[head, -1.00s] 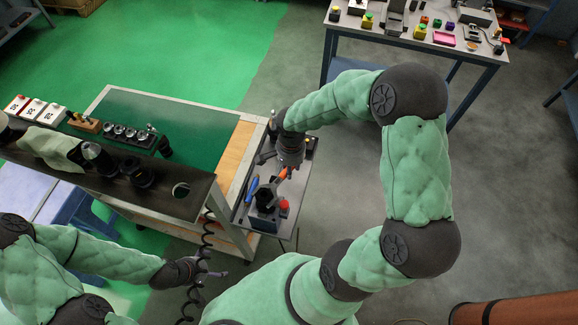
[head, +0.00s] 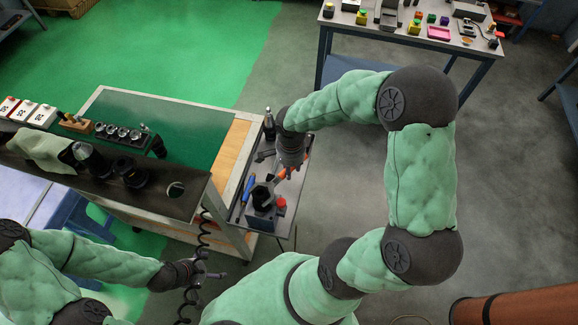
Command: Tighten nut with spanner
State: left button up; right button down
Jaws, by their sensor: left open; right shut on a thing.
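My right gripper (head: 285,170) is over the small grey tooling cart (head: 299,178), pointing down. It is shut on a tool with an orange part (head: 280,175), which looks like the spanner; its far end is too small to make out. A dark fixture (head: 262,196) on a grey block stands just in front of the gripper. The nut cannot be told apart there, and I cannot tell whether the tool touches the fixture. My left gripper (head: 217,276) is open and empty, low beside the black coiled cable.
A red knob (head: 281,201) sits beside the fixture, and a blue-handled tool (head: 248,186) lies to its left. The black coiled cable (head: 203,240) hangs close to my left gripper. A green-topped bench (head: 190,120) adjoins the cart.

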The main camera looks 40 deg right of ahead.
jog(key=shift+s, duration=0.2)
dwell(0.4)
jog(key=shift+s+m+b, duration=0.5)
jog(key=shift+m+b, duration=0.05)
jog(key=shift+m, duration=0.15)
jog(key=shift+s, duration=0.1)
jog(key=shift+s+m+b, duration=0.5)
jog(key=shift+s, duration=0.05)
jog(key=shift+s, duration=0.15)
jog(key=shift+s+a+m+b, duration=0.1)
jog(key=shift+s+m+b, duration=0.4)
jog(key=shift+m, duration=0.2)
jog(key=shift+s, duration=0.15)
